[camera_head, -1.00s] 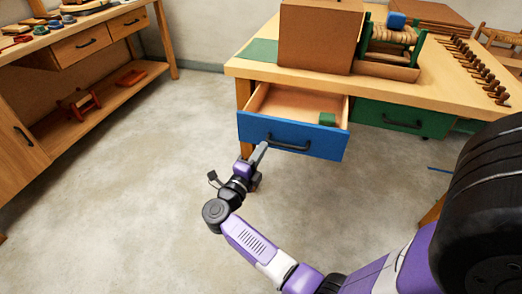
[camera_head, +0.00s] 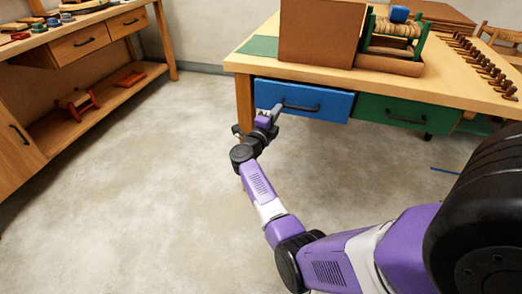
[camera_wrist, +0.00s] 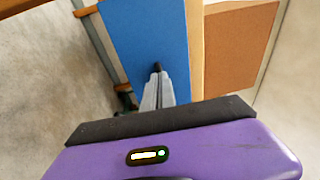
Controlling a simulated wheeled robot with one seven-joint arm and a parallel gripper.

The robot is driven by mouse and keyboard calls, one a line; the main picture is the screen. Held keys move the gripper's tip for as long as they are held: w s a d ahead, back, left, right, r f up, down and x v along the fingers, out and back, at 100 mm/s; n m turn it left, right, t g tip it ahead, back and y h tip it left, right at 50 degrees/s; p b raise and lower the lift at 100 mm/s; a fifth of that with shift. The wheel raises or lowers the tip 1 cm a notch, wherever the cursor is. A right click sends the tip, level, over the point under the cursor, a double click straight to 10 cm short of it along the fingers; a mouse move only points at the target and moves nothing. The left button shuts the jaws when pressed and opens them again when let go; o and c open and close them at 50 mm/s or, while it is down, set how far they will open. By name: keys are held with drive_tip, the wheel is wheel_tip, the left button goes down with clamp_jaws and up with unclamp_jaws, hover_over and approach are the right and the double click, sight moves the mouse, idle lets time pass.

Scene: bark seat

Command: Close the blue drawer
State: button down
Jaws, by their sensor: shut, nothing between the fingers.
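The blue drawer (camera_head: 330,104) is under the left part of the workbench top. Its front sits close under the tabletop edge, about level with the green drawer front, and no interior shows. It has a dark bar handle (camera_head: 303,107). My gripper (camera_head: 275,109) is shut and empty, with its tips at the left part of the blue front, near the handle's left end. In the wrist view the shut fingers (camera_wrist: 159,82) point at the blue front (camera_wrist: 150,35). Whether the tips touch it I cannot tell.
A green drawer (camera_head: 405,114) is beside the blue one. A brown box (camera_head: 320,32) and a green-framed rope device (camera_head: 393,40) stand on the workbench (camera_head: 450,88). A wooden shelf unit (camera_head: 95,92) stands at the left. The floor between is clear.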

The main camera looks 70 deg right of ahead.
sight(281, 101)
drive_tip(key=d+b, duration=0.1)
drive_tip(key=d, duration=0.3)
drive_tip(key=shift+w+d+f, duration=0.1)
drive_tip(key=shift+w, duration=0.05)
drive_tip(key=shift+d+b, duration=0.45)
drive_tip(key=shift+d, duration=0.25)
drive_tip(key=shift+d+r, duration=0.1)
drive_tip(key=shift+r, duration=0.2)
